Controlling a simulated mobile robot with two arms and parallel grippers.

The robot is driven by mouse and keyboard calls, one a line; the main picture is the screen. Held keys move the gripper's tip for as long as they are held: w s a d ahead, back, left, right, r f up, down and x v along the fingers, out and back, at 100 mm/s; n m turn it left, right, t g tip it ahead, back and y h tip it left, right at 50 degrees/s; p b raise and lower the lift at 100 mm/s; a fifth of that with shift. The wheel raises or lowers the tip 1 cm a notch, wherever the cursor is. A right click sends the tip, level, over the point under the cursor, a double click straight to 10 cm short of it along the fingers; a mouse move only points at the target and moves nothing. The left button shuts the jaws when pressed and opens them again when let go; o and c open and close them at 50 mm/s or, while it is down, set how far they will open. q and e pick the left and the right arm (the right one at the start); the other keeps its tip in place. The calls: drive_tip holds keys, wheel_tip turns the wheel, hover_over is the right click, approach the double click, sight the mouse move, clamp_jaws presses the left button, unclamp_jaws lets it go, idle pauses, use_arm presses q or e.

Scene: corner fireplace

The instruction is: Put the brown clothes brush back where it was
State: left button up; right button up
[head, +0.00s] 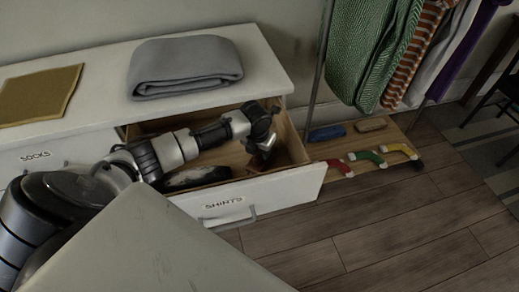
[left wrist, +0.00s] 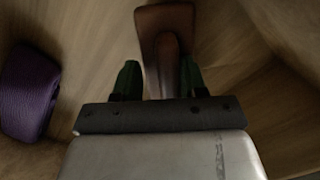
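The brown clothes brush (left wrist: 165,50) sits between the two green-tipped fingers of my left gripper (left wrist: 160,80) in the left wrist view, its handle toward the palm and its wider end pointing away. Whether the brush touches the drawer floor is not clear. My right gripper is not in view.
A purple roll (left wrist: 30,90) lies in the drawer. A grey folded blanket (head: 185,68) and mustard cloth (head: 40,95) lie on the white dresser (head: 105,60). Right of the drawer, a wooden rack board (head: 345,145) holds a blue item (head: 327,132), a tan item (head: 370,124) and coloured pieces under hanging clothes.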

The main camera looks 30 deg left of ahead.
use_arm(q)
wheel_tip(320, 180, up, 12)
drive_tip(key=s+p, duration=0.1)
drive_tip(key=p, duration=0.1)
drive_tip(key=shift+s, duration=0.4)
drive_tip(key=shift+d+r, duration=0.1)
drive_tip(key=shift+r, duration=0.05)
idle(0.4)
